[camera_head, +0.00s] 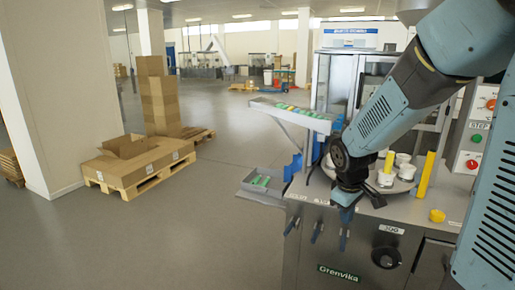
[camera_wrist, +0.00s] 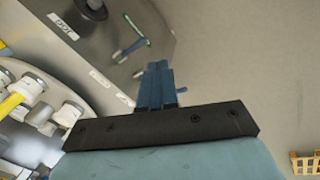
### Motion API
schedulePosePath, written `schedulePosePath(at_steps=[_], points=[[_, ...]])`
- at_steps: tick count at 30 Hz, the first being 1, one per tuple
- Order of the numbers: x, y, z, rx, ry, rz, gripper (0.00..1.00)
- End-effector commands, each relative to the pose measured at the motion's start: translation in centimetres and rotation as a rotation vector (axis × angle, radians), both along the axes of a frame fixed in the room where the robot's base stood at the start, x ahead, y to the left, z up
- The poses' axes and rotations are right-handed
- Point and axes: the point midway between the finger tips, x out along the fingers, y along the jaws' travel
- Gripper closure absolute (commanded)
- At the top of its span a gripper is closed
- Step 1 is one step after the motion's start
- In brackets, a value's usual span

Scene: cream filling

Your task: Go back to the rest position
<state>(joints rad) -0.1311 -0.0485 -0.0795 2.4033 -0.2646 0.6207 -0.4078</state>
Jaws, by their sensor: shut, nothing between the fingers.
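My gripper (camera_head: 345,205) points down in front of the filling machine's turntable (camera_head: 400,184), near the left end of the machine's front edge. In the wrist view its two blue fingers (camera_wrist: 157,84) are closed together with nothing between them. Several white cups (camera_head: 386,179) stand on the turntable to the right of the gripper. In the wrist view, cups (camera_wrist: 70,115) also show at the left, apart from the fingers.
The steel cabinet (camera_head: 310,240) has blue-handled levers on its front. The floor beyond is clear up to a box-laden pallet (camera_head: 140,178).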

Motion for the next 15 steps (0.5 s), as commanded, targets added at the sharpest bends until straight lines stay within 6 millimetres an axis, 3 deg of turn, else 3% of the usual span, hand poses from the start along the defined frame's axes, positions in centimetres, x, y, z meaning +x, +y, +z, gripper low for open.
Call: schedulePosePath(at_steps=[6,15], points=[[-3.1,-0.2,5.0,0.066,-0.089,-0.146,1.00],[-8.1,-0.1,10.3,0.169,-0.194,-0.335,1.00]])
